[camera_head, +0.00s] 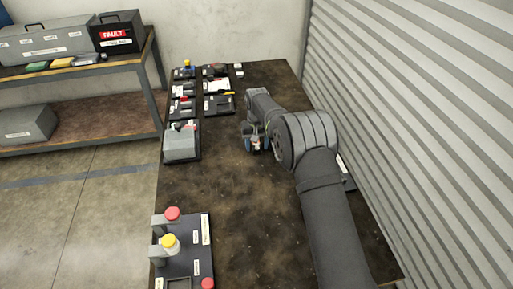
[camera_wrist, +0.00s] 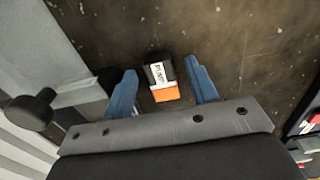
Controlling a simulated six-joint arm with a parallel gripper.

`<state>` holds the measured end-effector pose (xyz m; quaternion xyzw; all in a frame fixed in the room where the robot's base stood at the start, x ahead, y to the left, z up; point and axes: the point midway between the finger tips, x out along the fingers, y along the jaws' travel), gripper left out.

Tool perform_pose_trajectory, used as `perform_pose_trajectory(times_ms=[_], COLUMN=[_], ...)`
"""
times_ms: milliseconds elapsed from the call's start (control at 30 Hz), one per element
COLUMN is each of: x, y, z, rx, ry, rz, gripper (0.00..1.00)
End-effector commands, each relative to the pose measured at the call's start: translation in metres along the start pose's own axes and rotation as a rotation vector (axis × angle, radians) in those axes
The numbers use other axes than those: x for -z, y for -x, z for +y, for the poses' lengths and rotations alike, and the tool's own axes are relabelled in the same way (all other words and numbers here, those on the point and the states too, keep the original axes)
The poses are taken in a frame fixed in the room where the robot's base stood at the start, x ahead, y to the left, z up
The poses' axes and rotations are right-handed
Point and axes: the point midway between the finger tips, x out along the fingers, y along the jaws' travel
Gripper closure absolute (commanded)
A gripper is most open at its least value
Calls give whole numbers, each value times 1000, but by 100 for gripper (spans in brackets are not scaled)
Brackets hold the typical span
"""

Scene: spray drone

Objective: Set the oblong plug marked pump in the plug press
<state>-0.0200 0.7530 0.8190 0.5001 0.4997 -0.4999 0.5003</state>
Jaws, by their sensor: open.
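In the wrist view a dark oblong plug (camera_wrist: 152,62) with an orange end and a white label that seems to read pump lies on the bench between my gripper's blue fingers. My gripper (camera_wrist: 160,68) is open, one finger on each side, with a gap on both sides of the plug. In the head view my gripper (camera_head: 257,145) is low over the middle of the bench, and the plug is hidden there.
Several black trays with parts (camera_head: 217,103) and a grey box (camera_head: 181,142) line the bench's left side. A black stand (camera_head: 195,262) with red and yellow knobs is at the front left. A corrugated wall (camera_head: 420,100) bounds the right.

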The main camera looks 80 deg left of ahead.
Motion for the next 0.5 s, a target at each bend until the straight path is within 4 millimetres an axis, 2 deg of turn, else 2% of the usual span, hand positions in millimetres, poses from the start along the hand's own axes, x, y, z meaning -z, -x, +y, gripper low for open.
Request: perform_pose_trajectory(times_ms=[133,167,300,400,500], x=[0,0,0,0,0], y=[0,0,0,1,1], z=[0,0,0,0,0], rx=[0,0,0,0,0], ry=[0,0,0,0,0], rz=[1,1,1,1,1], gripper=[47,51,79,96,99])
